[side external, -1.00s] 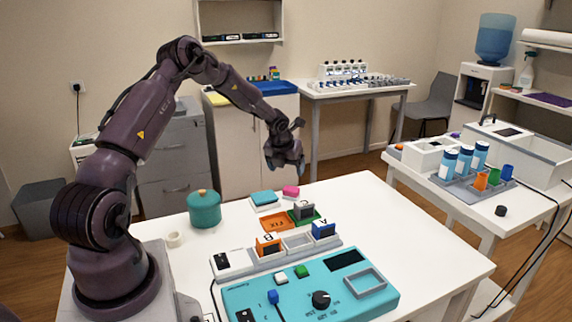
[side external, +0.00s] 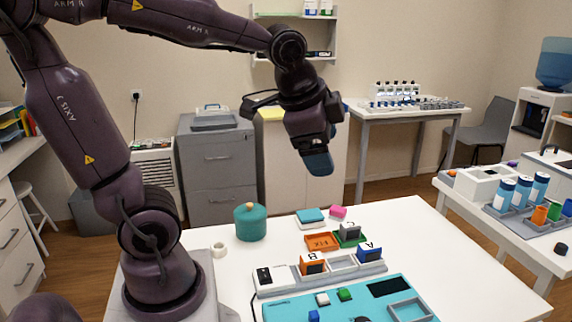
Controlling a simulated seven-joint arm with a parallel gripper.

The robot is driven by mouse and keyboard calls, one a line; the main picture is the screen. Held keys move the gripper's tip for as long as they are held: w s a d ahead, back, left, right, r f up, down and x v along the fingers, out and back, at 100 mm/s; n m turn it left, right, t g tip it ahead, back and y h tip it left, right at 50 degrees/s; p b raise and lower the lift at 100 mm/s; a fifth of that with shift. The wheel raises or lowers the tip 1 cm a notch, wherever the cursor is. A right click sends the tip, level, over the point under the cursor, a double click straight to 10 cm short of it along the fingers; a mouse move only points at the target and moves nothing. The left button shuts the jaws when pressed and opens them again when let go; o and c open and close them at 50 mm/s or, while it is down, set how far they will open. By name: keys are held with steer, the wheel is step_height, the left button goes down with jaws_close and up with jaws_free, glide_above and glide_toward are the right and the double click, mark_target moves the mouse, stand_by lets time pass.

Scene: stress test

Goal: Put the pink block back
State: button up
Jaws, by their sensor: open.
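The pink block (side external: 338,212) lies on the white table toward its back edge. My gripper (side external: 318,163) hangs in the air, pointing down, above and slightly left of the pink block in the picture. Its jaws are open, seen edge-on with a blue-grey tip, and I see nothing held. The gap between the fingers is hidden from this side. The gripper is clear of the blocks.
An orange tray (side external: 321,241), a grey block (side external: 349,230) on a green tray, and a rack (side external: 343,262) with lettered orange and blue blocks stand in front. A green lidded pot (side external: 250,222) and white tape roll (side external: 219,250) are left. The table's right side is clear.

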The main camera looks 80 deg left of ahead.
steer(key=s+d+n+h, duration=0.2)
steer(key=s+d+n, duration=0.2)
steer(key=s, duration=0.3)
steer(key=shift+d+f+n+t, duration=0.3)
steer(key=shift+f+n, duration=0.1)
steer(key=shift+n, duration=0.4)
